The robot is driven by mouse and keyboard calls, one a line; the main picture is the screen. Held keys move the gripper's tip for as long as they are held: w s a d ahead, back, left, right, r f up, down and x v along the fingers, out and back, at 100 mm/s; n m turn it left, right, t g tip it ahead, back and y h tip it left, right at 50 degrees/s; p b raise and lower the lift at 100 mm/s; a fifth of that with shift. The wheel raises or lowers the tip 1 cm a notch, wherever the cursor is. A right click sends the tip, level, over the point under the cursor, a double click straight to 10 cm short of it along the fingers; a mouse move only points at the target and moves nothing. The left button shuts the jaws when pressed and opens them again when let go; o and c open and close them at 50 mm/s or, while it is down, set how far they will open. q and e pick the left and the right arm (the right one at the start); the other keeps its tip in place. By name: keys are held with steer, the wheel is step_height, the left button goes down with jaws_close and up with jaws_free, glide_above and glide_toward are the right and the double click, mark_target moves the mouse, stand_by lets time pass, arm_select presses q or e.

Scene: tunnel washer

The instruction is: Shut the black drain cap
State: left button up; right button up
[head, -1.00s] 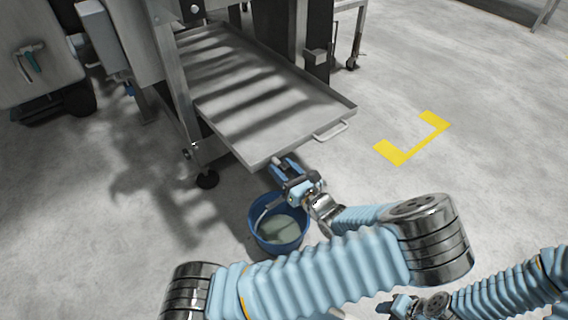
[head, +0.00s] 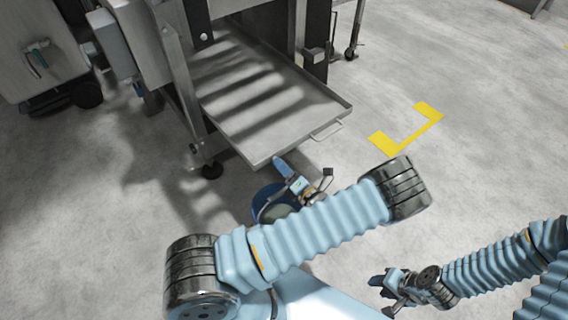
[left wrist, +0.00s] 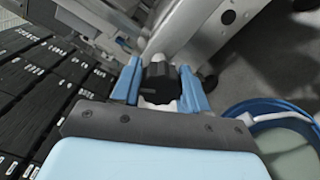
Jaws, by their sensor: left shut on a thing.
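The black drain cap (left wrist: 160,83) is a dark ribbed knob in the left wrist view, with pale pipe showing beyond it. My left gripper (left wrist: 160,90) has its blue fingers on both sides of the cap and is shut on it. In the head view my left gripper (head: 288,172) is at the front edge of the tray, above the bucket. The cap cannot be made out there. My right gripper (head: 384,292) is low at the right, away from the drain. Its finger gap is unclear.
A blue bucket (head: 259,205) with greyish liquid stands under the tray's front corner, partly hidden by my left arm. The metal tray (head: 318,122) juts out from the machine just above. The floor around the yellow corner mark (head: 405,138) is clear.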

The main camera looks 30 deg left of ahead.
arm_select(q)
steer(key=m+p, duration=0.1)
steer(key=m, duration=0.2)
steer(key=shift+r, duration=0.1)
steer(key=shift+w+m+p, duration=0.1)
steer(key=shift+m+p, duration=0.2)
steer(key=shift+m, duration=1)
steer(key=o, duration=1.1)
steer(key=shift+c, duration=0.2)
steer(key=shift+d, duration=0.1)
steer(key=b+v, duration=0.1)
steer(key=v, duration=1.2)
steer(key=shift+s+d, duration=0.25)
steer(key=shift+d, duration=0.05)
